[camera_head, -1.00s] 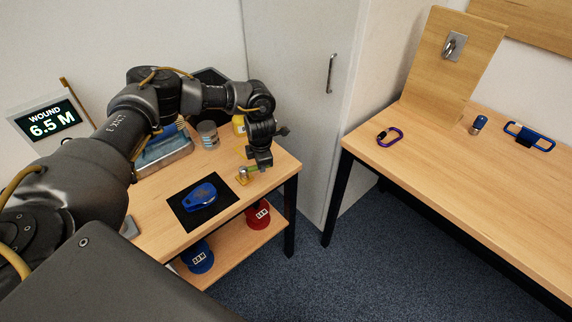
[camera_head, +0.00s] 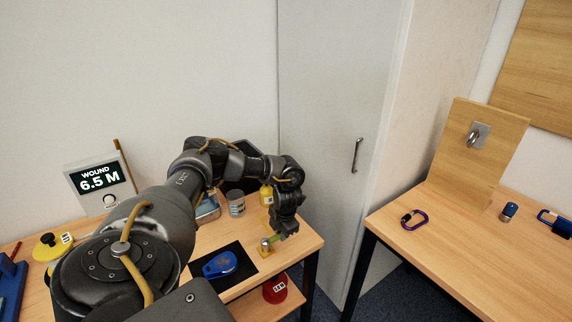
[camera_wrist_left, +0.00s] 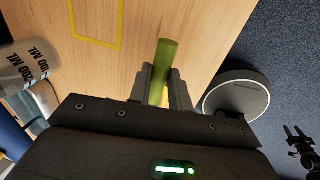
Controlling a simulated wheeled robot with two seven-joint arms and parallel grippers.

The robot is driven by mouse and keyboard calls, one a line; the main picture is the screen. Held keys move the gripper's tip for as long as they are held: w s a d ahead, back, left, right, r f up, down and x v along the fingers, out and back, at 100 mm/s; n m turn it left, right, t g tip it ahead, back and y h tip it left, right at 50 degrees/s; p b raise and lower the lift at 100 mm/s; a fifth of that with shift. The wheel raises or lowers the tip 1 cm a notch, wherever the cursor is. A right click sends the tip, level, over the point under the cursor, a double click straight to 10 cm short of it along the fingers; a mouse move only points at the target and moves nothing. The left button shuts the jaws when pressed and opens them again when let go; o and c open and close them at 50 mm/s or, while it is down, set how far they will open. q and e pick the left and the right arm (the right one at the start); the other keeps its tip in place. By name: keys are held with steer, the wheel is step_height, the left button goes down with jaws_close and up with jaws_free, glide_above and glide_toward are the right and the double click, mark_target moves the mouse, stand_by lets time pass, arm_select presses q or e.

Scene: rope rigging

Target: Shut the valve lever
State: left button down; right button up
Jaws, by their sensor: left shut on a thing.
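The valve (camera_head: 265,248) stands at the right end of the left table, on a yellow base with a silver body. Its green lever (camera_head: 278,238) points right from the body in the head view. My left gripper (camera_head: 285,231) is over the table corner and shut on the green lever. In the left wrist view the lever (camera_wrist_left: 164,62) stands out between the two grey fingers (camera_wrist_left: 164,88). The valve body is mostly hidden there. A small dark pronged shape at the right edge of the wrist view may be my right gripper; its jaws are too unclear to read.
A blue device (camera_head: 219,265) lies on a black mat close to the valve. A grey can (camera_head: 236,203) and a yellow bottle (camera_head: 266,195) stand behind. A red spool (camera_head: 275,289) is on the shelf below. A white cabinet (camera_head: 330,130) stands behind the table.

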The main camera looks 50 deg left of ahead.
arm_select(q)
steer(key=shift+s+a+f, duration=0.1)
steer(key=shift+s, duration=0.05)
steer(key=c, duration=1.4)
jaws_free()
steer(key=shift+o, duration=0.5)
steer(key=shift+r, duration=0.4)
step_height(320, 180, up, 10)
steer(key=d, duration=0.2)
